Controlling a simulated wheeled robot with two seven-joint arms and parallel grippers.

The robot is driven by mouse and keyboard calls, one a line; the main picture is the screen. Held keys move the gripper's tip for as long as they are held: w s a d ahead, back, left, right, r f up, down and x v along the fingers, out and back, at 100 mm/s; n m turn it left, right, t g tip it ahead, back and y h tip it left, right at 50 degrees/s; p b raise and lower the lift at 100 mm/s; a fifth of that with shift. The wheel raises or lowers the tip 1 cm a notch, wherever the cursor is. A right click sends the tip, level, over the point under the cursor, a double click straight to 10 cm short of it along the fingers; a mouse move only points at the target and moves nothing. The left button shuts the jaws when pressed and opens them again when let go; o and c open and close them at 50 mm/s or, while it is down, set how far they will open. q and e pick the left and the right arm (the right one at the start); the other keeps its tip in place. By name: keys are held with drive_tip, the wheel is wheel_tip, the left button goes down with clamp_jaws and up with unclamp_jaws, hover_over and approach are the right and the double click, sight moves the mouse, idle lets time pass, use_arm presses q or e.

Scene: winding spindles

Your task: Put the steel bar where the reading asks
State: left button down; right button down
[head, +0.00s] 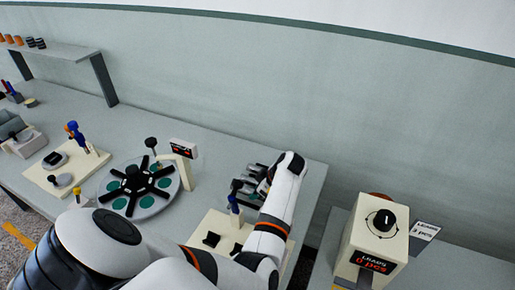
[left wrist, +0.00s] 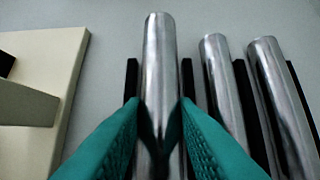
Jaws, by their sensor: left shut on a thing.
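My left gripper (head: 262,180) reaches to the dark slotted rack on the bench. My right gripper is not in view.
A round plate (head: 150,203) with a black spoked hub and teal discs sits mid-bench, with a small red display (head: 183,149) behind it. Cream boards (head: 85,160) (head: 215,228) with small fittings lie on either side. A shelf (head: 55,50) stands at the back left.

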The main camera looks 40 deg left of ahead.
use_arm(q)
drive_tip(key=shift+f+b, duration=0.55)
drive_tip(key=shift+f, duration=0.2)
idle(0.9)
drive_tip(key=c, duration=1.1)
unclamp_jaws()
drive_tip(key=shift+w+d+r+b, duration=0.25)
drive_tip(key=shift+d+r+b, duration=0.05)
drive_tip(key=shift+r, duration=0.1)
drive_tip(key=shift+o, duration=0.2)
drive_tip(key=v, duration=0.3)
drive_tip(key=b+v, duration=0.1)
drive_tip(key=v, duration=0.2)
drive_tip(key=b+v, duration=0.1)
drive_tip(key=v, duration=0.2)
drive_tip(key=shift+s+d, duration=0.25)
drive_tip(key=shift+d, duration=0.05)
drive_tip(key=shift+w+d+r, duration=0.1)
drive_tip(key=shift+w+r, duration=0.15)
drive_tip(key=shift+r, duration=0.5)
drive_tip(key=shift+s+d+r, duration=0.1)
drive_tip(key=shift+d+r, duration=0.05)
drive_tip(key=shift+d, duration=0.05)
drive_tip(key=shift+a, duration=0.1)
